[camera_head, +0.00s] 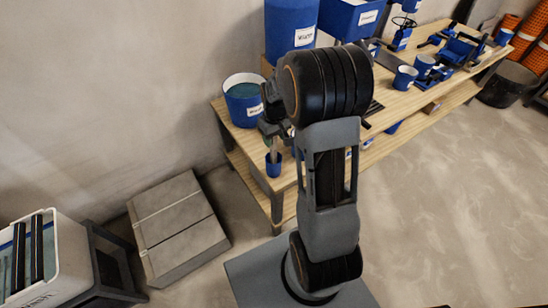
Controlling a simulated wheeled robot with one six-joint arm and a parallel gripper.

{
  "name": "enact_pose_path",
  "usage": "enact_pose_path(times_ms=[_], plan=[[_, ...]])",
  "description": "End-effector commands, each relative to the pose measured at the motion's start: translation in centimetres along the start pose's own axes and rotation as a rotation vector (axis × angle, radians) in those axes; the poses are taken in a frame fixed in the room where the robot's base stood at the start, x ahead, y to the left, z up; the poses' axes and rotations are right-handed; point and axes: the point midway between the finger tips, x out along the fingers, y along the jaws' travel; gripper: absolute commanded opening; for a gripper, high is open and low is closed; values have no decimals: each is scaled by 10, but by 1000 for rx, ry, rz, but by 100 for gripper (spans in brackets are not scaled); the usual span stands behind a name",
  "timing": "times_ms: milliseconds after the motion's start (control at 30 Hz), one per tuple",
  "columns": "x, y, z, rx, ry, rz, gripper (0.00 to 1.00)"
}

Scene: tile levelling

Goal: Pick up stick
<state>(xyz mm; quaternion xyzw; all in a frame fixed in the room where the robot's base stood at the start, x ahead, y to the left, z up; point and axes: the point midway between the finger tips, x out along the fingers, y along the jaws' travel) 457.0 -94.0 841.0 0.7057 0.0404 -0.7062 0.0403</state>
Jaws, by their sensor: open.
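A thin pale stick (274,147) stands roughly upright in a small blue cup (273,168) near the front left corner of the wooden table (232,128). My gripper (272,128) is just above the stick's upper end, at the left of my arm. It is open, but its fingers are small, dark and partly hidden by the arm. I cannot tell whether the fingers surround the stick or touch it.
A blue bucket (243,103) of liquid stands left of my gripper, with large blue containers (291,30) behind. Blue cups and tools lie further right on the table. Grey slabs (178,228) and a white bin (62,262) are at lower left.

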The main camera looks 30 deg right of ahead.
Motion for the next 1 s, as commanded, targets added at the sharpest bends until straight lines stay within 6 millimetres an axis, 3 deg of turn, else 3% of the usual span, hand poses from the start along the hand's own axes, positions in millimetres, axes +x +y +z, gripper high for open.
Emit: enact_pose_path(times_ms=[200, 733, 1000], plan=[[0, 0, 0, 0, 0, 0, 50], [0, 0, 0, 0, 1, 0, 0], [-1, 0, 0, 0, 1, 0, 0]])
